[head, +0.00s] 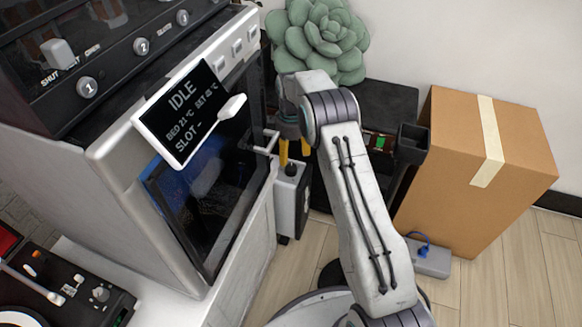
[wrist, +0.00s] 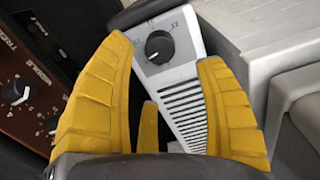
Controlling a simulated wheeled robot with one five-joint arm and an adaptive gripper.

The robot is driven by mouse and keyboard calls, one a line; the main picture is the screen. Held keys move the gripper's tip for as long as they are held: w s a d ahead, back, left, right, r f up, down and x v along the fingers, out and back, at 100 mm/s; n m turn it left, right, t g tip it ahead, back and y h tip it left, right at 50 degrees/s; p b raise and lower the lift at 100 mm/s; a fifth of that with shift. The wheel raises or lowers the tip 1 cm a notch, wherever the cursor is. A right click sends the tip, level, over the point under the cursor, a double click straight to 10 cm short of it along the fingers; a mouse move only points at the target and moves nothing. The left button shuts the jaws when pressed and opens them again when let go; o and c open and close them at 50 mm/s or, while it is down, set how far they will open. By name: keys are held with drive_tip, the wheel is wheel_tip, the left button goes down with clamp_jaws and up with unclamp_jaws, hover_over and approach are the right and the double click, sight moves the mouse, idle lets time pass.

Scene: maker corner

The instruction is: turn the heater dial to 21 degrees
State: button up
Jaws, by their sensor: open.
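The heater (head: 287,205) is a small white box on the floor beside the printer cabinet. Its black round dial (head: 291,170) is on top, and the dial also shows in the wrist view (wrist: 159,47), with a pale pointer mark toward the lower left. Scale marks around it are too small to read surely. My gripper (head: 294,152) is open, its yellow fingers pointing down just above the dial. In the wrist view the dial lies between and beyond the fingertips (wrist: 165,58); no contact is visible. Dark vent slots (wrist: 183,105) run along the heater's face.
The printer (head: 180,185) stands close left, with a tilted display (head: 188,115) reading IDLE. A cardboard box (head: 470,170) stands right and a green plant (head: 318,38) behind. A brown panel with knobs (wrist: 25,100) lies left in the wrist view.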

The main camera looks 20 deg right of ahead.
sight(291, 167)
drive_tip(key=shift+f, duration=0.2)
drive_tip(key=shift+f+b, duration=1.55)
drive_tip(key=shift+f, duration=1.9)
drive_tip(key=shift+o, duration=0.2)
drive_tip(key=c, duration=1.3)
drive_tip(key=shift+o, duration=0.2)
